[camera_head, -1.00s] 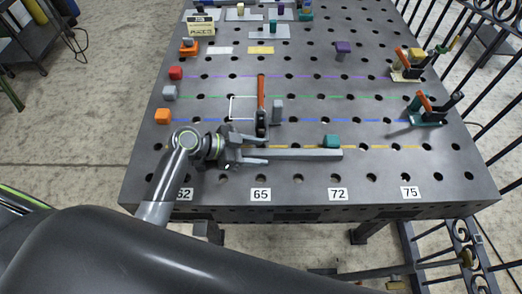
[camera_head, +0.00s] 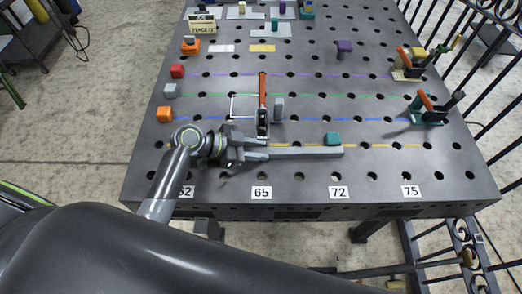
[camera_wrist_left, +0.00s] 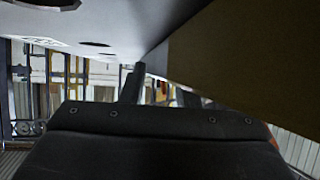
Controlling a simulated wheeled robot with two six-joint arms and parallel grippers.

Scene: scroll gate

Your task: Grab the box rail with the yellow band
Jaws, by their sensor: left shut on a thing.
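The grey box rail (camera_head: 305,151) lies near the table's front, along the yellow line. Its right part extends past my gripper; its left end is hidden by the jaws, and no yellow band on it shows clearly in the head view. My left gripper (camera_head: 256,149) is shut on the rail's left part, low over the table. In the left wrist view the rail (camera_wrist_left: 245,60) seems to be the large brownish-yellow surface close to the camera. My right gripper is not in view.
An orange-handled clamp (camera_head: 263,105) and a grey block (camera_head: 279,108) stand behind my gripper. Another clamp (camera_head: 428,107) stands at right.

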